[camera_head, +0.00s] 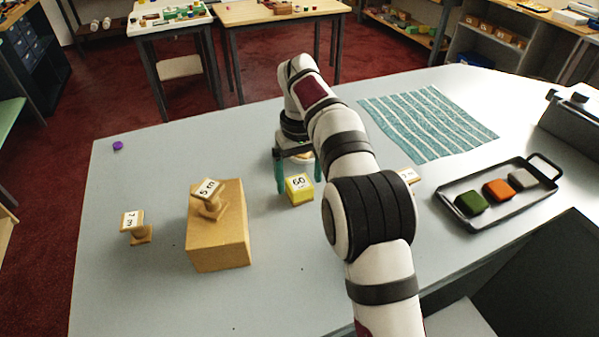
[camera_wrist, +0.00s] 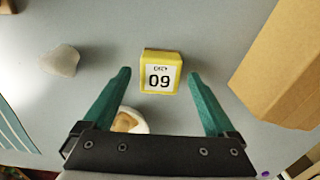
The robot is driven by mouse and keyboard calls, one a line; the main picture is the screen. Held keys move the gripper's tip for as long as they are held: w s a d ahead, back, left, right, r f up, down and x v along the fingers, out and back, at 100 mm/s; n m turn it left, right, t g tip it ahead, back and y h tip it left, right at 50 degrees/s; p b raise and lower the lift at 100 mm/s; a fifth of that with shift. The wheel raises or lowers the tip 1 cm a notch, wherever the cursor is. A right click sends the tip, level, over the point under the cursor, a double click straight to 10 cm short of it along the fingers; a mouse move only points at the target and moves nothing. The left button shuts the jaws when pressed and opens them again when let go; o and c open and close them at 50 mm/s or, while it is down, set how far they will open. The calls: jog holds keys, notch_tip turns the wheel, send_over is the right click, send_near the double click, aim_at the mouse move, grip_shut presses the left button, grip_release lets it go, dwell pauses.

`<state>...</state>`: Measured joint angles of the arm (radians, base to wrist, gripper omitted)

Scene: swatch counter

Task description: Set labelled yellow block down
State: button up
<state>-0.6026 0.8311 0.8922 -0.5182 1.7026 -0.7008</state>
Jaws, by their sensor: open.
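The yellow block (camera_head: 299,190) sits on the grey counter, with a white label reading 60 on its top. In the wrist view the yellow block (camera_wrist: 161,73) shows its label upside down, reading as 09, with smaller print above. My gripper (camera_head: 299,184) is open, with one green finger on each side of the block. In the wrist view my gripper (camera_wrist: 158,73) has a clear gap between each fingertip and the block, so neither finger touches it. The exact fingertip height above the counter is hard to tell.
A tan box (camera_head: 217,240) bearing a labelled wooden stand (camera_head: 209,199) is left of the block. Another stand (camera_head: 136,227) is farther left. A round pale object (camera_wrist: 130,120) lies close by the fingers. A striped cloth (camera_head: 428,122) and black tray (camera_head: 500,211) are right.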

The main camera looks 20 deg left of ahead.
aim_at(299, 183)
notch_tip(299, 183, up, 5)
jog(key=shift+f, duration=0.1)
jog(key=shift+d+r, duration=0.2)
jog(key=shift+d, duration=0.05)
jog(key=s+d+r+m, duration=0.3)
jog(key=d+r, duration=0.1)
jog(key=d, duration=0.4)
jog(key=s+d+f+m+y, duration=0.1)
jog(key=s+d+m, duration=0.6)
jog(key=s+d, duration=0.8)
jog(key=shift+s, duration=0.75)
jog(key=shift+o, duration=0.4)
jog(key=s+d+f+m, duration=0.2)
jog(key=s+f+m, duration=0.2)
jog(key=s, duration=0.6)
notch_tip(299, 183, down, 3)
jog(key=shift+s+d+r+m+y, duration=0.2)
jog(key=shift+s+d+m+y, duration=0.1)
jog(key=shift+s+d+y, duration=0.1)
